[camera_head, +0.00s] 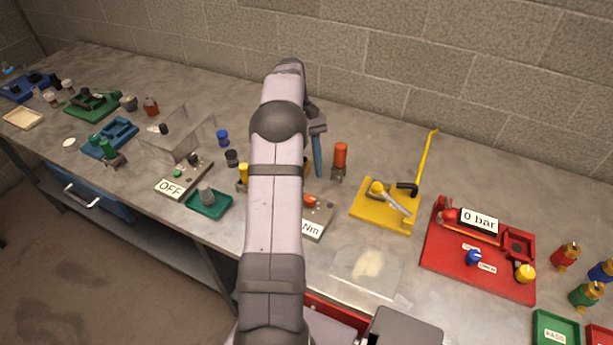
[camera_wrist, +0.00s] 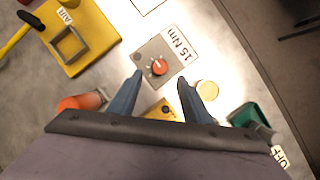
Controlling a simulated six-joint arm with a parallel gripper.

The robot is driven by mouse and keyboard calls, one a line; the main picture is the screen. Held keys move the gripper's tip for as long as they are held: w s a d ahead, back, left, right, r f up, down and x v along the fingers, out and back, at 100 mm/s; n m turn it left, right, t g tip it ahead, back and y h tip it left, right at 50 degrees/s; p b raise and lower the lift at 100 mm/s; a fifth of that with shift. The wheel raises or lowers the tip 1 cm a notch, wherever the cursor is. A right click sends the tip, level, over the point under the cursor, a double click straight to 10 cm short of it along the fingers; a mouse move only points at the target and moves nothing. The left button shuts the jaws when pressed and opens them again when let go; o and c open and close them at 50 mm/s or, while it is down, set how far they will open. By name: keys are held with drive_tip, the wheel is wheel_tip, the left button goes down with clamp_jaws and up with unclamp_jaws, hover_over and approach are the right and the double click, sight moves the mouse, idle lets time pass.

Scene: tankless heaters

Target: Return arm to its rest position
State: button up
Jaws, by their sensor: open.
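My arm (camera_head: 275,200) reaches out over the middle of the bench, and its links cover part of the scene in the head view. My gripper (camera_wrist: 160,80) is open in the wrist view, with two dark blue fingers spread apart and nothing visibly held. In the head view one blue finger (camera_head: 318,155) hangs below the wrist. The fingers point toward a grey unit (camera_wrist: 149,54) with a red knob and a "15 Nm" label. That unit is partly hidden behind my arm in the head view. A yellow piece (camera_wrist: 162,109) shows between the fingers; I cannot tell its height.
An orange-topped tool (camera_head: 340,158) stands close right of the gripper. A yellow fixture (camera_head: 366,212) with a raised lever and a red "0 bar" fixture (camera_head: 440,262) lie further right. A green tray (camera_head: 221,207) and an "OFF" unit (camera_head: 190,178) are left. A block wall (camera_head: 430,60) stands behind.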

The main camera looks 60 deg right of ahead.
idle(0.4)
drive_tip(key=w+a+r+n+h, duration=0.1)
drive_tip(key=w+a+n, duration=0.1)
drive_tip(key=w+a, duration=0.65)
drive_tip(key=w+a+r+n+h, duration=0.2)
drive_tip(key=w+a, duration=0.4)
drive_tip(key=a, duration=0.5)
drive_tip(key=s+a+f+n+t, duration=0.1)
drive_tip(key=s+a, duration=0.3)
drive_tip(key=a, duration=0.8)
drive_tip(key=s+a+f+n+t, duration=0.2)
drive_tip(key=s+a+n, duration=0.2)
drive_tip(key=a, duration=0.8)
drive_tip(key=shift+s+a+f, duration=0.15)
drive_tip(key=shift+a+f, duration=0.1)
drive_tip(key=shift+f, duration=0.1)
